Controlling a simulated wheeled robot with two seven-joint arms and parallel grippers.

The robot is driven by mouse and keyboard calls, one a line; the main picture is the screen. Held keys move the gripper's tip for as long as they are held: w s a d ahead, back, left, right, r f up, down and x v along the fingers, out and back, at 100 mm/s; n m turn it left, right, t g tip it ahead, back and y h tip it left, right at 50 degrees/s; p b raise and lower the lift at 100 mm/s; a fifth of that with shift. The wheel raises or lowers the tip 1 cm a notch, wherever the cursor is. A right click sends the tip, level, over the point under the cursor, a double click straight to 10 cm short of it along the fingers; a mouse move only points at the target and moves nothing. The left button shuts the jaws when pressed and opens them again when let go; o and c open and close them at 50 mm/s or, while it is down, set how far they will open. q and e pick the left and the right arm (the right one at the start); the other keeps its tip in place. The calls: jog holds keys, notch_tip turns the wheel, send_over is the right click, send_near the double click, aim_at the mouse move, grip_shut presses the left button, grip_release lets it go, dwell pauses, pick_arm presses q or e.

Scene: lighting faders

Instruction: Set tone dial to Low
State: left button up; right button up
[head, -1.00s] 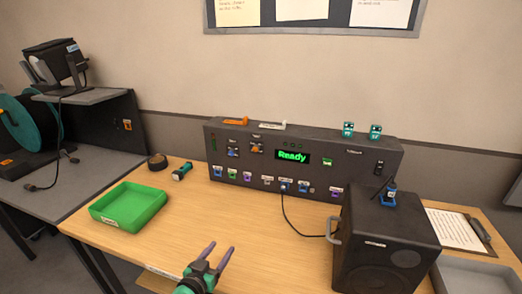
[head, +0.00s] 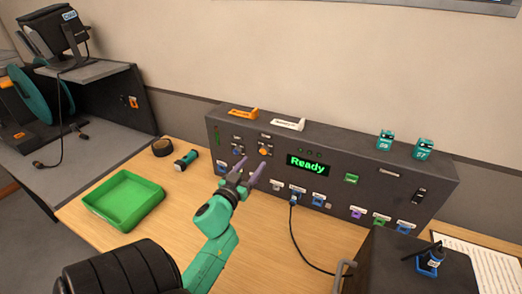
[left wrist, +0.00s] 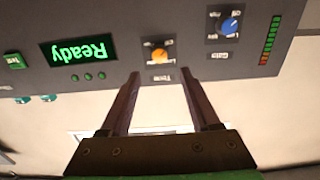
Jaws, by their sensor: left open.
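The tone dial (head: 265,151) is an orange knob on the front of the dark console (head: 440,190), left of the green "Ready" display. It also shows in the left wrist view, where the orange dial (left wrist: 158,53) sits upside down above its "Tone" label. Its exact setting is too small to read. My left gripper (head: 251,168) is open and empty, with its purple fingers pointing at the console just below the dial in the head view. In the left wrist view the fingertips (left wrist: 162,82) stand either side of the label, apart from the knob.
A blue dial (left wrist: 230,26) neighbours the tone dial. Colored plugs line the console's lower edge, and a black cable hangs from one. A dark speaker box (head: 395,270) stands at the right. A green tray (head: 128,222) lies on the left of the table.

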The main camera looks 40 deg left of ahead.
aim_at(263, 151)
pick_arm(q)
jog(key=x, duration=0.7)
jog(key=shift+d+f, duration=0.1)
jog(key=shift+f, duration=0.1)
jog(key=shift+s, duration=0.1)
grip_shut()
pick_arm(e)
jog(key=shift+w+a+r, duration=0.2)
jog(key=shift+w+r, duration=0.05)
jog(key=shift+w, duration=0.25)
jog(key=shift+w+a+r, duration=0.2)
jog(key=shift+w, duration=0.25)
pick_arm(q)
jog(key=shift+m, duration=0.3)
